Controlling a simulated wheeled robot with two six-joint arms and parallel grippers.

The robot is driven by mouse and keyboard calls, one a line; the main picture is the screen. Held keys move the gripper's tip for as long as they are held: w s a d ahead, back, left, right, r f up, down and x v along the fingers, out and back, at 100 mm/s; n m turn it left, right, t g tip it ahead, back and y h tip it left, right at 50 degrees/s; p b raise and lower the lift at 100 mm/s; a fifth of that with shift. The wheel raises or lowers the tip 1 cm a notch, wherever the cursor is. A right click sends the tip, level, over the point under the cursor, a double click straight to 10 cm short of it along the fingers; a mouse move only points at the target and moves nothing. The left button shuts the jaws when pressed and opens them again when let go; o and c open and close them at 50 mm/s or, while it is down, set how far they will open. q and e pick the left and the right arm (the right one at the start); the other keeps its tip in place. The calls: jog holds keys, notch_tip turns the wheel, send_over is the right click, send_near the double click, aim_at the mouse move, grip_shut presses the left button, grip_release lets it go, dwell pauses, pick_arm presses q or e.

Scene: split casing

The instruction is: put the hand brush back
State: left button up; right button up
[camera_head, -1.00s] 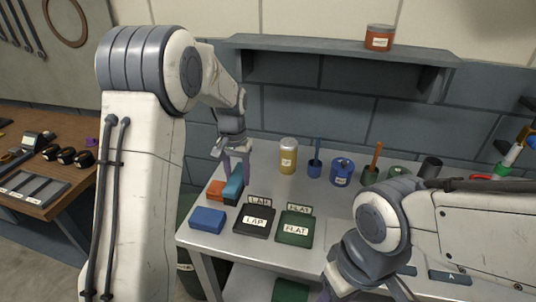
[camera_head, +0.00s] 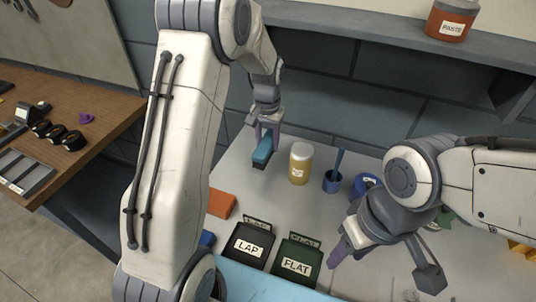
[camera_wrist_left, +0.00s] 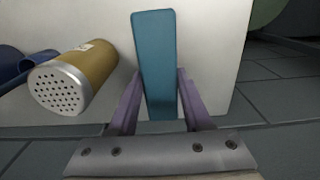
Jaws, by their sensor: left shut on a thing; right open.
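The hand brush, a teal block with a dark underside (camera_head: 262,151), is held in my left gripper (camera_head: 267,134) at the back left of the grey bench. In the left wrist view the brush (camera_wrist_left: 155,60) stands between the purple fingers of my left gripper (camera_wrist_left: 158,98), which are shut on it. It appears to be above the bench top; its exact height is hard to tell. My right gripper (camera_head: 388,266) is open and empty, over the front of the bench to the right of the FLAT box.
An orange block (camera_head: 222,203), a black LAP box (camera_head: 249,243) and a green FLAT box (camera_head: 297,260) lie nearer. A shelf (camera_head: 400,50) overhangs the back.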

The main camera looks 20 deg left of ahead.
pick_arm(q)
jog(key=shift+s+a+f+p, duration=0.1)
jog(key=shift+f+p, duration=0.25)
jog(key=shift+f, duration=2.55)
jog(key=shift+f, duration=0.15)
jog(key=o, duration=1.2)
